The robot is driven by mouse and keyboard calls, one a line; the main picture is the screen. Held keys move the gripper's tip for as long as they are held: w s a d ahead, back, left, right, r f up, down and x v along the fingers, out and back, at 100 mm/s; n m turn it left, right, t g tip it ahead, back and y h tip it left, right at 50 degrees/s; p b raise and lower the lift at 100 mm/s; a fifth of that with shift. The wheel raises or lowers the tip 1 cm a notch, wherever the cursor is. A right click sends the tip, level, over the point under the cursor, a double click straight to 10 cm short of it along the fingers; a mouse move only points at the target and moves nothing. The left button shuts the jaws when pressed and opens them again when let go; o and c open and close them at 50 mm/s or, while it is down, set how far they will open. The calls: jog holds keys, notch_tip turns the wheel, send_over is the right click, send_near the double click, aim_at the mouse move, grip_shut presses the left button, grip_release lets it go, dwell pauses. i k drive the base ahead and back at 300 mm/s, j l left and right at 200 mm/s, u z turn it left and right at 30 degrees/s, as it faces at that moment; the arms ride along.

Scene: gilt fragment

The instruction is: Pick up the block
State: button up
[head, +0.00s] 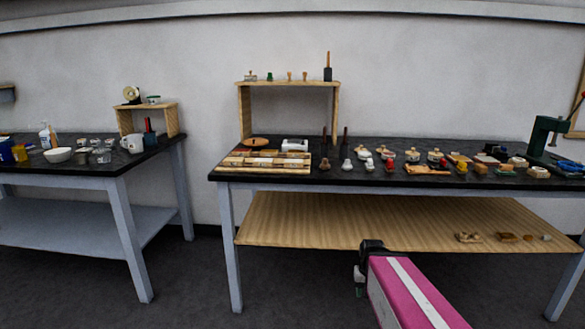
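I cannot tell for sure which thing is the block. Small brown wooden pieces lie at the right of the wooden lower shelf: a low one (467,237), a flat block-like one (507,237) and a small pale one (545,237). My pink arm reaches in from the bottom, in front of this shelf. Its dark end, with my gripper (360,281), is low and left of these pieces, well apart from them. The fingers are too small and dark to read. I see nothing clearly held.
The dark worktop (380,180) above carries many small tools and knobs, a stack of wooden strips (265,161) and a green press (545,135). A wooden riser (288,84) stands at its back. Another table (75,170) stands left. The lower shelf's (340,222) left and middle are bare.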

aim_at(258, 162)
jog(key=z, duration=0.3)
jog(key=j+z, duration=0.5)
jog(key=k+j+z, duration=0.15)
jog(key=j+z, duration=0.3)
